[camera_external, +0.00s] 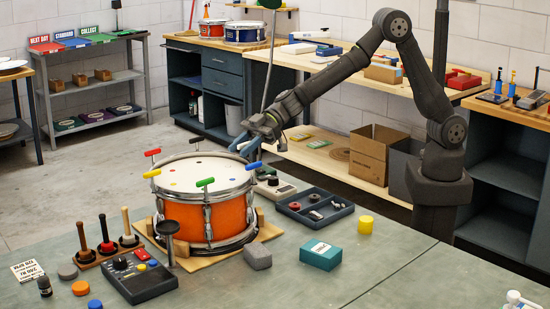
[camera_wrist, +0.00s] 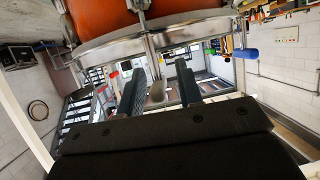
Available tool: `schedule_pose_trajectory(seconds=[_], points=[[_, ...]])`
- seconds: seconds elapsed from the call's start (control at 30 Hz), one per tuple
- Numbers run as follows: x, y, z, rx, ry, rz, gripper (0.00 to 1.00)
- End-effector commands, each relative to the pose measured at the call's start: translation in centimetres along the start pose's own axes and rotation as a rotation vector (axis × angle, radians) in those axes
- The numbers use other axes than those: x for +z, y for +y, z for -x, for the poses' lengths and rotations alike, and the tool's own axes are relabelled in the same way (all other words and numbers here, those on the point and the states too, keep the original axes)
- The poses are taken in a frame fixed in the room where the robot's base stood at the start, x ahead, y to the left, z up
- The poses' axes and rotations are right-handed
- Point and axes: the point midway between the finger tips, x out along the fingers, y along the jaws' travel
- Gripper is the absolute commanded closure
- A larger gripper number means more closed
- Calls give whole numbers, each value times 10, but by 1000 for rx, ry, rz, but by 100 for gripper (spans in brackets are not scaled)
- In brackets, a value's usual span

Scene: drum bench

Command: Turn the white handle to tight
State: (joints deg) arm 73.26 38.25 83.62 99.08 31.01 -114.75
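The orange drum (camera_external: 205,215) stands upright on a wooden base, with coloured T-handles around its rim. My gripper (camera_external: 248,146) is at the drum's far right edge, at about head height. In the wrist view my gripper (camera_wrist: 158,80) is open, its two dark fingers well apart. A pale, whitish handle end (camera_wrist: 157,92) shows in the gap between the fingers, apparently touching neither. A metal lug rod and the drum's rim (camera_wrist: 130,38) lie just beyond it.
Red (camera_external: 195,139), green (camera_external: 205,182) and yellow (camera_external: 152,173) handles stand on the rim. A dark parts tray (camera_external: 314,208) and a teal box (camera_external: 321,255) sit right of the drum. A blue handle (camera_wrist: 250,53) shows right of the fingers in the wrist view.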

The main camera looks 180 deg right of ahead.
Motion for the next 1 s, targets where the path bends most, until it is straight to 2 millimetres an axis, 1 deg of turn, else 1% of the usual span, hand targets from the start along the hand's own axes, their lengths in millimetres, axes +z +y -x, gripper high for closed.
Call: schedule_pose_trajectory(seconds=[0.03,0.13,0.4,0.43,0.5,0.6,0.83,1.0], points=[[0,0,-4,0,1,1,67],[0,0,-8,1,0,0,67],[0,0,-9,1,0,0,67],[0,0,-9,1,0,0,69],[0,0,-9,1,0,0,83],[0,0,-9,1,0,0,100],[-1,0,-9,15,3,-6,100],[-3,0,-9,89,7,-36,100]])
